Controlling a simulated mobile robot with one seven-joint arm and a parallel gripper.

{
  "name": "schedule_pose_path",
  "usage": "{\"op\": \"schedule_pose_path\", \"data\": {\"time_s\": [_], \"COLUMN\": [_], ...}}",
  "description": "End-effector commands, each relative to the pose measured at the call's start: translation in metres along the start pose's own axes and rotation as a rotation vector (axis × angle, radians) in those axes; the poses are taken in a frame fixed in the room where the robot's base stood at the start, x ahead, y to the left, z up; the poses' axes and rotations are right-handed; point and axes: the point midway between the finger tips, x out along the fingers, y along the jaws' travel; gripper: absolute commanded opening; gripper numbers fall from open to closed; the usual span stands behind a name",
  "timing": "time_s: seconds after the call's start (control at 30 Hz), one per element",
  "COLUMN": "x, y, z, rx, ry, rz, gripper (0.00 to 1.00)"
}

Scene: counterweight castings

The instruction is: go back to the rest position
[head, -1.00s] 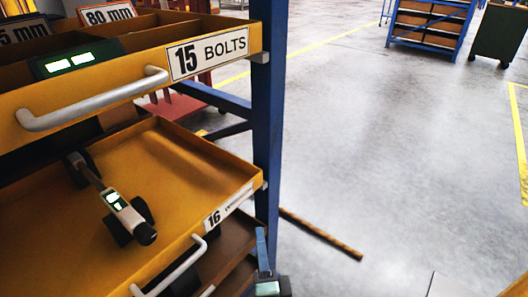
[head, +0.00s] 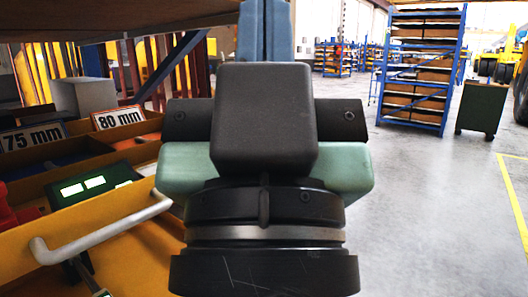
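My gripper (head: 266,28) fills the middle of the head view, seen from behind with its black wrist nearest me. Its two blue fingers point up and away at the top edge. They lie side by side with only a thin seam between them, so it looks shut. I see nothing held, but the tips reach the edge of the picture. The gripper is to the right of the open yellow drawer (head: 112,232) and hides part of it.
A silver handle (head: 100,235) and a green device with lit displays (head: 95,187) are at left. A wooden panel (head: 120,15) hangs above. A blue rack (head: 420,75) and green cabinet (head: 482,107) stand at the back right. Grey floor (head: 430,220) at right is clear.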

Motion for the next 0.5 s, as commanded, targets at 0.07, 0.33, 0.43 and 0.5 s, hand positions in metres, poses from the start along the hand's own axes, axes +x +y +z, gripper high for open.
{"op": "schedule_pose_path", "data": {"time_s": [0.07,0.33,0.43,0.5], "x": [0.029,0.089,0.111,0.127], "y": [0.0,0.0,0.0,0.0], "z": [-0.027,-0.082,-0.103,-0.118], "rx": [0.002,0.005,0.006,0.006], "ry": [-0.001,-0.002,-0.003,-0.003], "rz": [-0.001,-0.002,-0.003,-0.003], "gripper": [0.0,0.0,0.0,0.0]}}
